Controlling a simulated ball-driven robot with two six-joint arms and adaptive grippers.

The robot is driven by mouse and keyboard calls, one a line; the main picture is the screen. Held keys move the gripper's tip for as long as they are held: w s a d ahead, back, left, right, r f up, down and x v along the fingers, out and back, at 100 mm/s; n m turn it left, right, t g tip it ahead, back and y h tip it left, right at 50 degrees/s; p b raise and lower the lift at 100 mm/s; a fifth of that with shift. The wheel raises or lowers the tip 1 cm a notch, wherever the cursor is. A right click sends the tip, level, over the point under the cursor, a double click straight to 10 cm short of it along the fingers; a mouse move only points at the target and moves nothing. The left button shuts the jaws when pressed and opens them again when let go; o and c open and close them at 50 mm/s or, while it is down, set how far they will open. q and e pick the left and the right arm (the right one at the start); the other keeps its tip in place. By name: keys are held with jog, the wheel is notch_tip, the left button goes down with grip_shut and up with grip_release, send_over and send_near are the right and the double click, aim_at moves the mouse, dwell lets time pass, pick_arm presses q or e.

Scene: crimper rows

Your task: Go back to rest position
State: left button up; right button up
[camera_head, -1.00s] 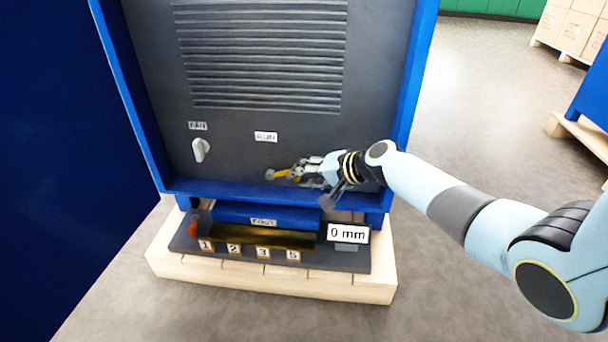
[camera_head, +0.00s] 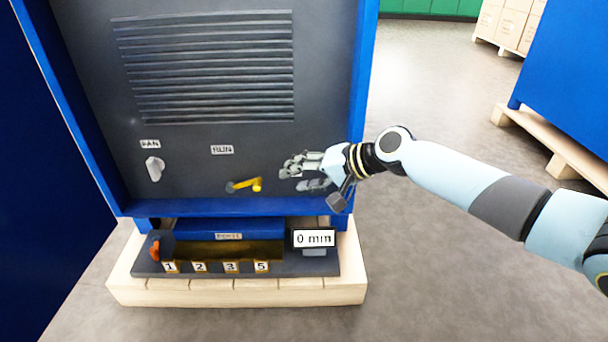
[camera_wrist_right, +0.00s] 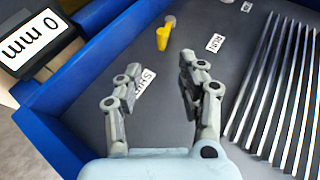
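My right gripper (camera_head: 304,174) is open and empty, to the right of a yellow lever handle (camera_head: 245,185) on the dark panel (camera_head: 190,150). A gap shows between the fingers and the handle. In the right wrist view, the open fingers (camera_wrist_right: 158,92) point at the panel, with the yellow handle (camera_wrist_right: 163,38) beyond them and a label partly hidden behind the left finger. A RUN label (camera_head: 222,149) sits above the handle. My left gripper is not in view.
A white FAN knob (camera_head: 154,168) is on the panel's left. Below stands a tray with numbered slots (camera_head: 215,268) and a 0 mm display (camera_head: 314,238), on a pale wooden pallet (camera_head: 240,292). Blue walls frame the panel. Open floor (camera_head: 430,260) lies to the right.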

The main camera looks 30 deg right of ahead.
jog(key=shift+s+d+r, duration=0.25)
jog(key=shift+s+r, duration=0.1)
jog(key=shift+s, duration=0.15)
